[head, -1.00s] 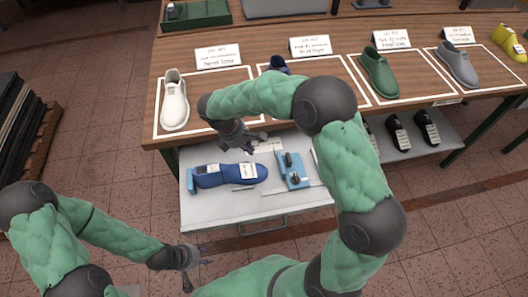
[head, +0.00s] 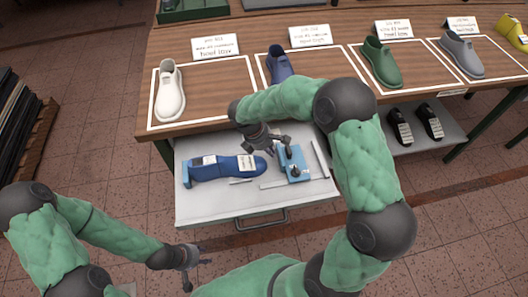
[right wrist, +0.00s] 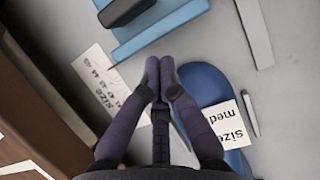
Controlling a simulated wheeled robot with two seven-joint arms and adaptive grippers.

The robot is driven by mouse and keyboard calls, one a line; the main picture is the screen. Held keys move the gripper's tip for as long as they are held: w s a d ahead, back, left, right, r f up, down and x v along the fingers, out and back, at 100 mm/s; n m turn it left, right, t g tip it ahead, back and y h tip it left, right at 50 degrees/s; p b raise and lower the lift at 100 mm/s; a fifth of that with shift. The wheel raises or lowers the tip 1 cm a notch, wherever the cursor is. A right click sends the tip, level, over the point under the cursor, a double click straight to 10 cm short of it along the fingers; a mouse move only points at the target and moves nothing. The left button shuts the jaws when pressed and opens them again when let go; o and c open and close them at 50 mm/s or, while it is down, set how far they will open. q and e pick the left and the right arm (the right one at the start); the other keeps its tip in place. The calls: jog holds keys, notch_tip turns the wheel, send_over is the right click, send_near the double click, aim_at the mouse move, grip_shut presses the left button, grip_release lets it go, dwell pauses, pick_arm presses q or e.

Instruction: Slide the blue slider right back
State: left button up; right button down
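The blue slider piece (head: 293,163) with dark knobs lies in the pulled-out drawer, right of the blue shoe last (head: 225,167). In the right wrist view, the light-blue piece (right wrist: 165,32) is at the top, with a dark part above it. My right gripper (head: 277,146) is over the drawer, between the last's toe and the slider piece. Its fingertips (right wrist: 160,68) are together with nothing visible between them, and they appear apart from the light-blue piece. My left gripper (head: 197,273) is open and empty over the floor in front of the drawer.
The grey drawer (head: 215,208) holds metal strips (head: 320,158) and a paper size card (right wrist: 98,80). The table edge borders it behind. White, blue, green and grey shoes stand in white outlines on the wooden table (head: 215,88).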

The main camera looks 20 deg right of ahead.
aim_at(286, 151)
jog(key=shift+d, duration=0.15)
jog(key=d+p, duration=0.1)
jog(key=d, duration=0.1)
jog(key=s+d+p, duration=0.1)
jog(key=d, duration=0.1)
jog(key=shift+s+d+r, duration=0.1)
jog(key=shift+d, duration=0.3)
pick_arm(q)
notch_tip(286, 151, up, 2)
jog(key=shift+r, duration=0.1)
pick_arm(e)
jog(key=shift+a, duration=0.1)
jog(key=shift+a, duration=0.3)
jog(key=a, duration=0.2)
jog(key=shift+w+a+p, duration=0.3)
jog(key=shift+w+p, duration=0.1)
jog(key=shift+w+a+r+p, duration=0.3)
jog(key=shift+a+r+p, duration=0.1)
jog(key=shift+a+r, duration=0.4)
pick_arm(q)
jog(key=p+v, duration=0.1)
jog(key=v, duration=0.1)
jog(key=p+v, duration=0.1)
jog(key=v, duration=0.1)
jog(key=shift+w+r+p, duration=0.1)
jog(key=shift+w+p, duration=0.1)
jog(key=shift+p, duration=0.1)
pick_arm(e)
jog(key=v, duration=0.8)
